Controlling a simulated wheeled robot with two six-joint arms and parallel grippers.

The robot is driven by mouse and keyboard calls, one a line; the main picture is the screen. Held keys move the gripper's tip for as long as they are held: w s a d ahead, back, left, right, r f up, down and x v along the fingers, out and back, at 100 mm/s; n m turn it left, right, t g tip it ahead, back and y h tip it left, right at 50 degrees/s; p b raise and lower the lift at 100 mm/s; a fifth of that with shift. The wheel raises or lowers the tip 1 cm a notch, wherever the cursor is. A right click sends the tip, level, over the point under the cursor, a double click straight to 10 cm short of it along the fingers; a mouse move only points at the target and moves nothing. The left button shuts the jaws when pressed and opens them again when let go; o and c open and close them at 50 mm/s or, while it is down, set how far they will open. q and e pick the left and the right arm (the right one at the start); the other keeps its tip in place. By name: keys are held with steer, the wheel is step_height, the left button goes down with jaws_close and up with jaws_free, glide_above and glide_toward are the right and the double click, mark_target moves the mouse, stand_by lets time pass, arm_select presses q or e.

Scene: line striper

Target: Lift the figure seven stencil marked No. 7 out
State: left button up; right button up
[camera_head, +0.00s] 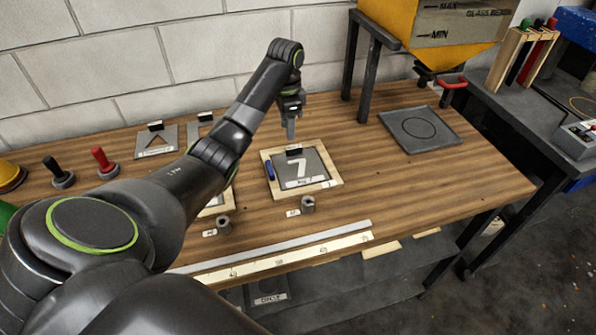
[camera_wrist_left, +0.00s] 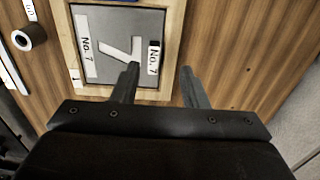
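The figure seven stencil (camera_head: 314,166) is a grey plate with a white 7 cut-out, lying flat inside a light wooden frame (camera_head: 333,184) on the bench. Its black upright tab (camera_head: 293,150) stands at the back edge. My left gripper (camera_head: 291,134) is open and empty, pointing down above the tab. In the left wrist view the tab appears between the fingertips (camera_wrist_left: 160,69); the height gap is hard to judge. My right gripper is not in view.
A blue piece (camera_head: 269,170) lies at the frame's left side. A metal cylinder (camera_head: 308,204) stands in front. A triangle stencil (camera_head: 156,142) is at the back left, and a grey plate with a circle (camera_head: 420,129) at the right. Bench between frame and circle plate is clear.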

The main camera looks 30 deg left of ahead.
mark_target(289, 147)
arm_select(q)
step_height(289, 147, down, 2)
steer(key=shift+s+d+f+b, duration=0.1)
steer(key=shift+b, duration=0.4)
steer(key=shift+s+d+f+b, duration=0.1)
steer(key=shift+d+f+b, duration=0.05)
steer(key=shift+f+b, duration=0.35)
step_height(289, 147, down, 2)
steer(key=shift+s+d+f+p, duration=0.1)
steer(key=shift+p, duration=0.75)
steer(key=shift+f, duration=0.5)
jaws_close()
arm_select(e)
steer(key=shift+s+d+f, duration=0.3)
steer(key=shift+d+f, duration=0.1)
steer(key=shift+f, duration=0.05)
